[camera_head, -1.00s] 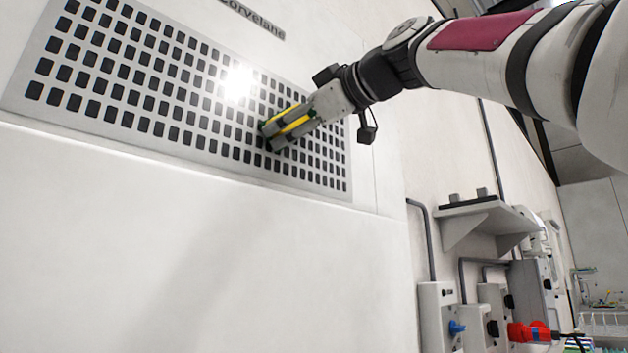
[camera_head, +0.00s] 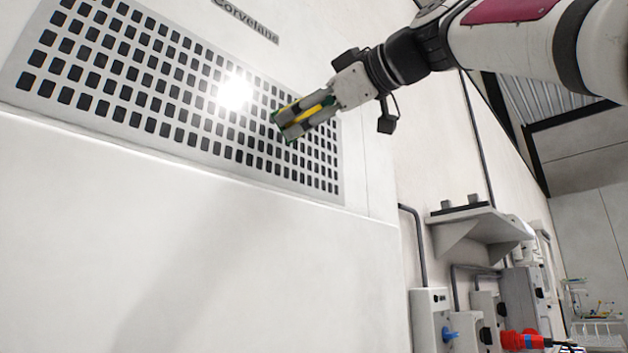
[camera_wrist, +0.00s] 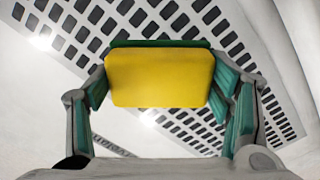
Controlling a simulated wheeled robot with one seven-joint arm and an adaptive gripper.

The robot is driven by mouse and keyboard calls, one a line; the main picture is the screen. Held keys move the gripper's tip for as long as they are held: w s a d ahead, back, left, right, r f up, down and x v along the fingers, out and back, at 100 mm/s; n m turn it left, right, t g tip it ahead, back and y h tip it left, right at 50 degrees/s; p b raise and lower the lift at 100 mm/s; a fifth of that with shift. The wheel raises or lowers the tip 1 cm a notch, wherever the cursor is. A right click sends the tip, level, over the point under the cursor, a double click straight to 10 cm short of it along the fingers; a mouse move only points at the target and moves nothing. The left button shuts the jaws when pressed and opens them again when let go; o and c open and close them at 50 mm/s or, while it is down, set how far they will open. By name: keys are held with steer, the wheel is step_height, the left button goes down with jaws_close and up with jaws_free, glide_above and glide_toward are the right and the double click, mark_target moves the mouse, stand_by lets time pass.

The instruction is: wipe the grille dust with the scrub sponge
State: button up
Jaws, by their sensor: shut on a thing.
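The scrub sponge (camera_wrist: 160,78) is yellow with a green layer on its far side. My gripper (camera_head: 292,120) is shut on it, and the sponge shows as a yellow strip (camera_head: 315,112) between the fingers in the head view. In the wrist view my gripper's fingers (camera_wrist: 165,95) stand at both sides of the sponge. The grille (camera_head: 130,92) is a pale panel with rows of dark slots on the white wall. The sponge is in front of the grille's right part; I cannot tell whether it touches. I see no clear dust on the grille.
A wall shelf (camera_head: 480,228) juts out at the right. Below it are grey boxes (camera_head: 431,318) with a blue plug (camera_head: 449,335) and a red plug (camera_head: 522,341). The wall under the grille is bare.

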steer(key=shift+s+d, duration=0.4)
steer(key=shift+d, duration=0.1)
steer(key=shift+b+v, duration=0.55)
steer(key=shift+v, duration=0.85)
